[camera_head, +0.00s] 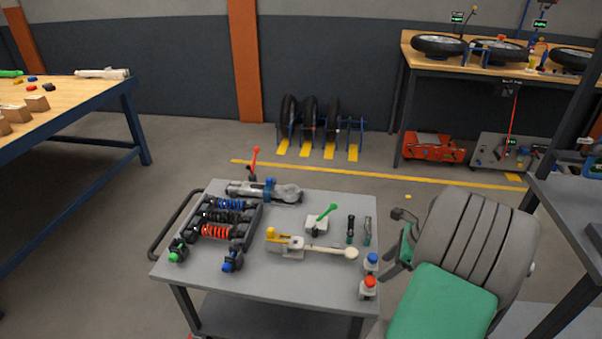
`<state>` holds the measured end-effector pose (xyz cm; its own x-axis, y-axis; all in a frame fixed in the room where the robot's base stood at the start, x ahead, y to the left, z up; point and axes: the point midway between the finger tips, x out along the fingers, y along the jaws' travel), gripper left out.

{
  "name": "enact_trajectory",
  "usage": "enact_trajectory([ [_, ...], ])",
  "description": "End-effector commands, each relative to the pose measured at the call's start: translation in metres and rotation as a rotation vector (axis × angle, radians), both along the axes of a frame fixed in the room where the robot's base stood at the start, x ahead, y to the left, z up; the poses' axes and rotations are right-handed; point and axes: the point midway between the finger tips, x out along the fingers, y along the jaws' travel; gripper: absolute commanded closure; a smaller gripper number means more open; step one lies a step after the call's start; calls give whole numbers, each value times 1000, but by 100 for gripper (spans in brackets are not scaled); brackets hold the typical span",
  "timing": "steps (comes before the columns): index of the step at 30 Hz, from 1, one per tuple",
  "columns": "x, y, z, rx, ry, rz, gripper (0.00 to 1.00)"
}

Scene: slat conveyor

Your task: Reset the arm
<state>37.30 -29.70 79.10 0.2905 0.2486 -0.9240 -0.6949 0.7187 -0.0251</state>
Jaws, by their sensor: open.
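My arm (475,240) fills the lower right of the head view as a large grey ribbed link with a green face. My gripper (394,240) shows at its left side, small and partly hidden by the link. Its dark fingers are apart and hold nothing that I can see. It is just right of the grey cart's right edge, near a blue-topped piece (371,262) and a red-topped piece (368,288). I cannot tell its exact height above them.
The grey cart (185,268) carries a rack of shock absorbers (220,217), a green-levered clamp (318,222) and other parts. A wooden bench (85,95) stands left, a wheel bench (430,69) back right, a grey shelf (575,205) right. Open floor lies behind the cart.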

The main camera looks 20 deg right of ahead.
Motion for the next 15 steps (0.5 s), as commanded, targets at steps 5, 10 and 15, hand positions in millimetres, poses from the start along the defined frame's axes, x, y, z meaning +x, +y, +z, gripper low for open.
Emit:
enact_trajectory([
  [5, -4, -3, -2, -130, -92, 403, 45],
  [10, -38, 10, -30, -194, -114, 791, 45],
  [15, -79, 30, -46, -199, -112, 1064, 45],
])
